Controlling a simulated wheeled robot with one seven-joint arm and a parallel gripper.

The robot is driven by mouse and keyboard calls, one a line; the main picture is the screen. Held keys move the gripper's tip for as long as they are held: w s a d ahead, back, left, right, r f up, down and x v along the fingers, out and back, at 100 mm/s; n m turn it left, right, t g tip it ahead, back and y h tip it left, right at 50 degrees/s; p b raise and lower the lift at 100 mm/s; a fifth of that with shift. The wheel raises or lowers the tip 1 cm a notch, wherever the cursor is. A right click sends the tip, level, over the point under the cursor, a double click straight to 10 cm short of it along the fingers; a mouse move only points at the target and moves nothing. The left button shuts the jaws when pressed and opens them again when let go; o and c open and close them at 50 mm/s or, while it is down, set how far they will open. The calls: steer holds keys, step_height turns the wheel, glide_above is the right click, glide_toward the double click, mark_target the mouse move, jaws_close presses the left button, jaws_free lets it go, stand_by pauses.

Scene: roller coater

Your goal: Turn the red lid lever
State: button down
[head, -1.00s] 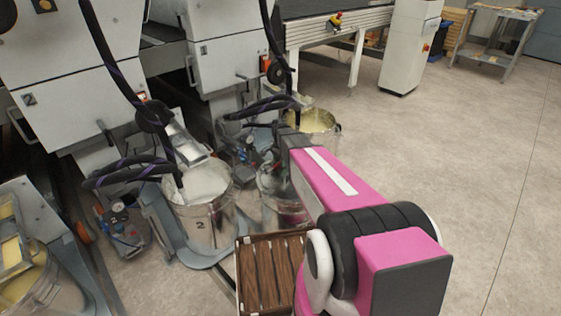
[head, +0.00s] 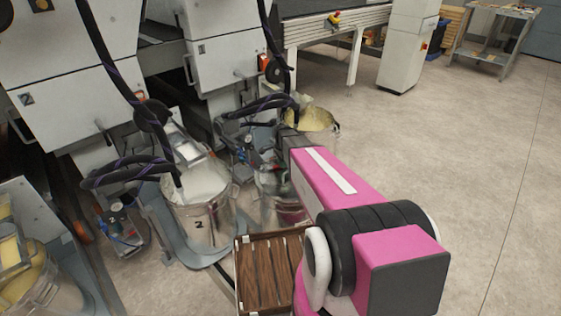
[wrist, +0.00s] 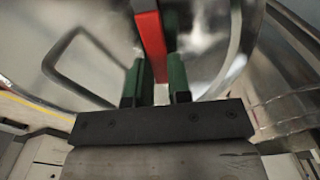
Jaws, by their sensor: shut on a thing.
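The red lid lever (wrist: 151,38) shows in the wrist view as a red bar coming down from the top edge. Its lower end sits between the two green fingers of my gripper (wrist: 158,80), which is shut on it. Behind it is a shiny metal lid or bucket surface (wrist: 100,45) with a bent dark handle at the left. In the head view my pink arm reaches toward the buckets, and the gripper and lever are hidden behind the arm and hoses.
Black hoses (head: 128,172) hang over the buckets. A wooden slatted platform (head: 268,275) lies in front. Open floor (head: 460,160) is at the right.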

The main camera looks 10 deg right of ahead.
mark_target(284, 170)
steer(key=shift+s+d+m, duration=0.1)
steer(key=shift+s+m, duration=0.85)
steer(key=shift+m, duration=0.25)
steer(key=shift+s+m, duration=0.75)
steer(key=shift+m, duration=0.45)
steer(key=c, duration=1)
jaws_free()
steer(key=shift+c, duration=0.2)
steer(key=shift+w, duration=0.1)
